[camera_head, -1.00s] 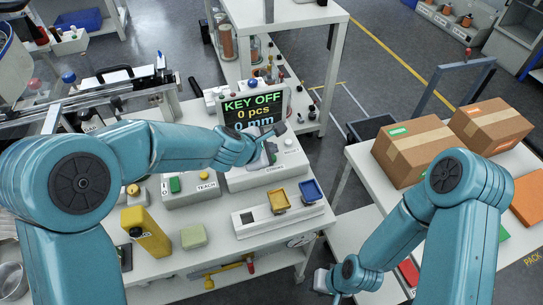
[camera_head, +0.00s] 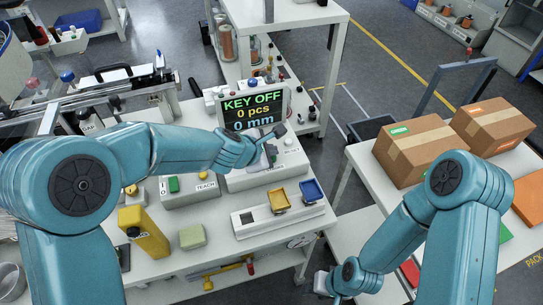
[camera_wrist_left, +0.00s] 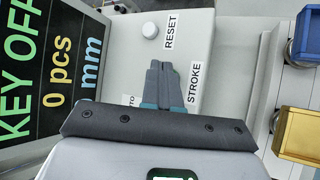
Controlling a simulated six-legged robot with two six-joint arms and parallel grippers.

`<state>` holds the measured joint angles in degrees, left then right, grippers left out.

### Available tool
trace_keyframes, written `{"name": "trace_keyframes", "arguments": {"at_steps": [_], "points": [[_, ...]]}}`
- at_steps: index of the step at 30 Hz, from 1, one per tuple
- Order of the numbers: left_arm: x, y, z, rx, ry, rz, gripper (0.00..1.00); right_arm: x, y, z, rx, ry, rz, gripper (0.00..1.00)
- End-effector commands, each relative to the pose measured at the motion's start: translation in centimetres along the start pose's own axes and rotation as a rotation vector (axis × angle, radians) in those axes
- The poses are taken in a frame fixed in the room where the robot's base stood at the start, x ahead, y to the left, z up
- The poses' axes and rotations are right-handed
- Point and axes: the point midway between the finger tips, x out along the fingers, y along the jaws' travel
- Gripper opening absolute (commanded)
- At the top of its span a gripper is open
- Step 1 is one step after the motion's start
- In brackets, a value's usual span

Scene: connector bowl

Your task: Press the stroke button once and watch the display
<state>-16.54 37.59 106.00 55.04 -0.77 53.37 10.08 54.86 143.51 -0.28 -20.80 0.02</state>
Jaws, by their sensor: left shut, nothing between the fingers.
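The display (camera_head: 254,108) reads KEY OFF, 0 pcs and 0 mm; its text also shows in the left wrist view (camera_wrist_left: 55,75). In front of it is a pale control box (camera_head: 265,175). My left gripper (camera_head: 272,156) is over this box, shut and empty. In the left wrist view its closed fingertips (camera_wrist_left: 161,66) are beside the STROKE label (camera_wrist_left: 194,84). The stroke button itself is not visible and seems hidden behind the fingers; I cannot tell whether they touch it. My right gripper (camera_head: 321,282) is low at the bottom centre, its jaws unclear.
A white RESET button (camera_wrist_left: 150,30) is near my left fingertips. A yellow bin (camera_head: 279,200) and a blue bin (camera_head: 311,190) stand in front of the box. A TEACH box (camera_head: 190,192) is to the left. Cardboard boxes (camera_head: 420,150) are on the right table.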

Motion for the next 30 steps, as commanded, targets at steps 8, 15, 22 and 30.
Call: {"name": "trace_keyframes", "arguments": {"at_steps": [8, 15, 22, 30], "points": [[0.29, -0.21, -0.21, 0.0, 0.0, 0.0, 0.0, 0.39, 0.14, -0.01, 0.0, 0.0, 0.0, 0.44], [0.49, -0.36, -0.36, 0.0, 0.0, 0.0, 0.0, 0.66, 0.24, -0.01, 0.0, 0.0, 0.0, 0.44], [0.59, -0.44, -0.44, 0.0, 0.0, 0.0, 0.0, 0.78, 0.28, -0.01, 0.0, 0.0, 0.0, 0.44], [0.49, -0.39, -0.38, 0.0, 0.0, -0.001, 0.0, 0.64, 0.23, -0.01, 0.0, 0.0, 0.0, 0.44]]}}
